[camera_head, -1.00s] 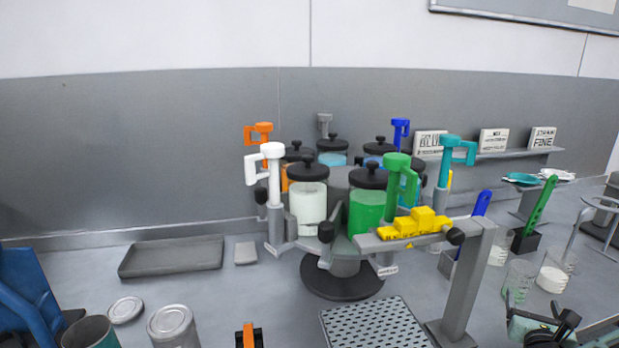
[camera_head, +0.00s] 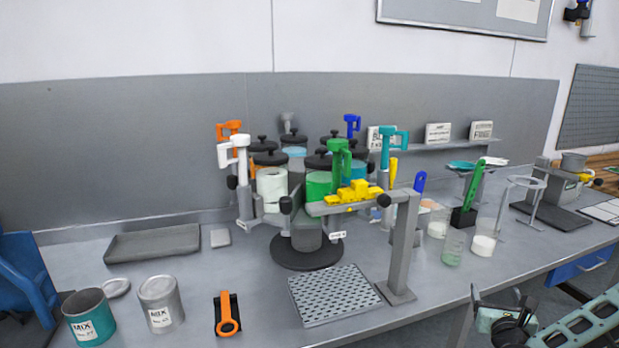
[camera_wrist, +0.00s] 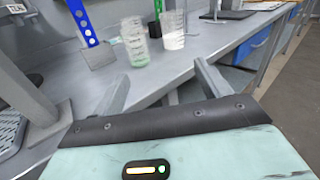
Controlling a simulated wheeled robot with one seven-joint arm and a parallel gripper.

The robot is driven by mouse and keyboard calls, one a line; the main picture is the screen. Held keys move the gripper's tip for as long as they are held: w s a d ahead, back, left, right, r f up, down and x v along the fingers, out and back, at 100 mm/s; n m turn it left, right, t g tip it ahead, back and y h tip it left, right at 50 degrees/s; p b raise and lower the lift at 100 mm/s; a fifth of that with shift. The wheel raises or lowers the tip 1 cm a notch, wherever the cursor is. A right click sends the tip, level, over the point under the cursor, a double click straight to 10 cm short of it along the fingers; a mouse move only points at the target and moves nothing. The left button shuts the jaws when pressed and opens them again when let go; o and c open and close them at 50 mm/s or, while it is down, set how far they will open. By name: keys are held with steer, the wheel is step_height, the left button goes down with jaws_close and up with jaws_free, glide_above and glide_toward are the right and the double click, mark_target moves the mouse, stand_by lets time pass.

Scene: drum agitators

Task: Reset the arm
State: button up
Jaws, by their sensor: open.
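My gripper (camera_wrist: 158,90) is open and empty in the wrist view, its two fingers wide apart with the bench edge and two beakers beyond them. In the head view, part of my arm (camera_head: 545,325) shows at the bottom right, in front of the bench edge; the fingertips are not clear there. The rotating stand of drum agitators (camera_head: 305,245) stands at the middle of the bench. It carries several lidded jars, among them a green jar (camera_head: 319,185) and a white jar (camera_head: 271,187), with coloured cranks around them.
A grey post with a yellow piece (camera_head: 360,192) stands front right of the stand, beside a perforated plate (camera_head: 332,296). MIX cans (camera_head: 161,304), an orange-handled tool (camera_head: 228,318) and a grey tray (camera_head: 152,243) lie left. Beakers (camera_head: 484,238) stand right. The floor beyond the bench edge looks clear.

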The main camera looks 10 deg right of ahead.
steer(key=w+a+f+n+g+y, duration=0.1)
steer(key=w+a+n+y, duration=0.3)
steer(key=n, duration=0.5)
steer(key=w+a+n+g+y, duration=0.1)
steer(key=w+a+n+y, duration=0.1)
steer(key=a+n+y, duration=0.55)
steer(key=s+a+r+n+g+h, duration=0.25)
steer(key=a+n+g, duration=0.25)
steer(key=n, duration=0.8)
steer(key=s+a+r+n+g, duration=0.5)
steer(key=s+a+r+n, duration=0.2)
steer(key=s+r+n, duration=0.4)
steer(key=s+a+r+n+g, duration=0.1)
steer(key=s+a+n, duration=0.3)
steer(key=a, duration=0.5)
steer(key=s+a+r+n+g+y, duration=0.1)
steer(key=s+a+r+n+g, duration=0.1)
steer(key=s+a+n, duration=0.3)
steer(key=s+a, duration=0.4)
steer(key=shift+s+a+r, duration=0.25)
steer(key=shift+s+a, duration=0.05)
steer(key=shift+a, duration=0.1)
